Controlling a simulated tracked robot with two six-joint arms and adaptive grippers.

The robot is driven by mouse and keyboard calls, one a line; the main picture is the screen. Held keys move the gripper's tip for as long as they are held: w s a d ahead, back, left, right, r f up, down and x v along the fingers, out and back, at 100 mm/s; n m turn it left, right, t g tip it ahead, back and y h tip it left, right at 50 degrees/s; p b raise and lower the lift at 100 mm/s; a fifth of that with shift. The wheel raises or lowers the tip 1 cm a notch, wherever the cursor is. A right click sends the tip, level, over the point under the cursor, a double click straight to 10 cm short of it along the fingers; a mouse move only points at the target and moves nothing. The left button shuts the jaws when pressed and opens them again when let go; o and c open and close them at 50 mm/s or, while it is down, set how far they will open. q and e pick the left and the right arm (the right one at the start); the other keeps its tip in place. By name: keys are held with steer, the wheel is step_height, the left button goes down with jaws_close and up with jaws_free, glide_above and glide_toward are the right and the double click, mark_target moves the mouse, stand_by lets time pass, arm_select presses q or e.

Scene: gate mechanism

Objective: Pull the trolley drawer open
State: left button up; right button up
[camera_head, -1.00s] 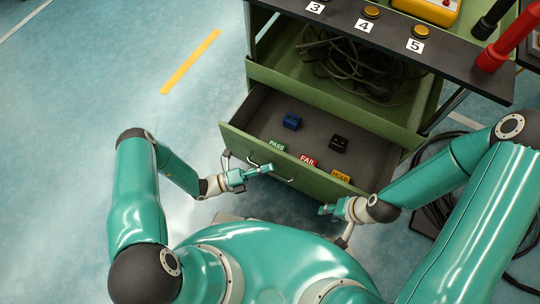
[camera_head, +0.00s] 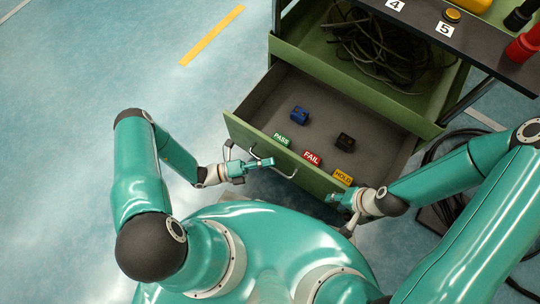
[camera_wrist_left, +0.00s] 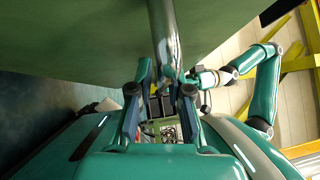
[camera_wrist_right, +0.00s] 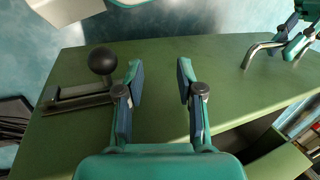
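The green trolley drawer (camera_head: 300,163) stands open in the head view, its grey inside showing. A metal bar handle (camera_head: 262,157) is on its front. My left gripper (camera_head: 268,162) is at this handle, and in the left wrist view (camera_wrist_left: 166,80) its fingers are closed around the bar (camera_wrist_left: 164,35). My right gripper (camera_head: 333,198) is near the right end of the drawer front. In the right wrist view (camera_wrist_right: 160,72) its fingers are apart and empty over the green front panel (camera_wrist_right: 225,70), beside a black ball knob (camera_wrist_right: 103,60) on a metal lever.
The drawer holds a blue block (camera_head: 299,115) and a black block (camera_head: 345,140). PASS, FAIL and HOLD labels mark its front edge. Cables (camera_head: 365,45) lie on the shelf above. Black cable loops (camera_head: 440,165) lie on the floor at right. The floor at left is clear.

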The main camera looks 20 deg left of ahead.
arm_select(q)
steer(key=shift+o, duration=1.3)
steer(key=v, duration=1.2)
